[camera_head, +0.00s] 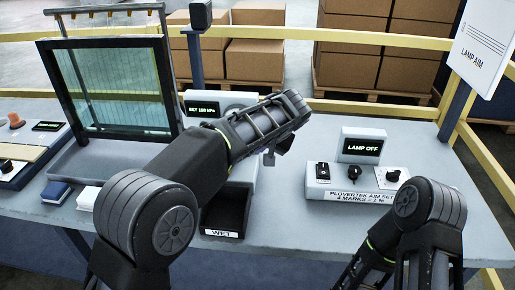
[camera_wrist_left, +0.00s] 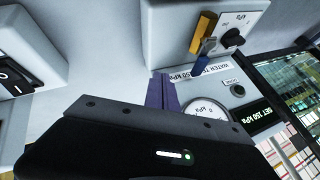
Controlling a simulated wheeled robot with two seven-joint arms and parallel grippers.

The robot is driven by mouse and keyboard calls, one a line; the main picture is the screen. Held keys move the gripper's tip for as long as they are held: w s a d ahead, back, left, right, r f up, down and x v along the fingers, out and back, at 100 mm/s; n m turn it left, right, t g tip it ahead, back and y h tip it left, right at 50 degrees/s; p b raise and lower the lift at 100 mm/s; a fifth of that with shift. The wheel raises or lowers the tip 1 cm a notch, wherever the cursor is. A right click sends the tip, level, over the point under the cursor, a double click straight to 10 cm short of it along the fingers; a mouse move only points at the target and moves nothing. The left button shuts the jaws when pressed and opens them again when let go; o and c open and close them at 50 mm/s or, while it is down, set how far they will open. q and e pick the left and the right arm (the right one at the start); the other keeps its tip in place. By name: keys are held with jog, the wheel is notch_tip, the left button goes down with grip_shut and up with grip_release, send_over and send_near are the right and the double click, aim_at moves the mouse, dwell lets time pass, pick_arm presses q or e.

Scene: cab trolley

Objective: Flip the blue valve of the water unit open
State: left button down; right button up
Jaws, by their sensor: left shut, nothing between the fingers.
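The water unit (camera_head: 228,99) stands at the back of the table in the head view, with a lit set-pressure display; my left arm hides much of it. In the left wrist view its blue valve lever (camera_wrist_left: 203,56) shows beside a yellow piece and a white panel with a black knob (camera_wrist_left: 232,39). A round gauge (camera_wrist_left: 204,112) and the display (camera_wrist_left: 262,120) are below. My left gripper (camera_head: 268,158) is shut and empty; in the wrist view its fingers (camera_wrist_left: 162,88) are left of and below the lever, apart from it. My right gripper is out of view.
A framed glass panel (camera_head: 110,88) stands at the left. A black tray marked WET (camera_head: 226,208) lies below my left arm. The lamp control box (camera_head: 352,184), with switch and knobs, is at the right. The tabletop between tray and lamp box is clear.

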pick_arm(q)
jog(key=d+v, duration=0.1)
jog(key=v, duration=0.8)
jog(key=shift+w, duration=0.4)
jog(key=shift+r, duration=0.1)
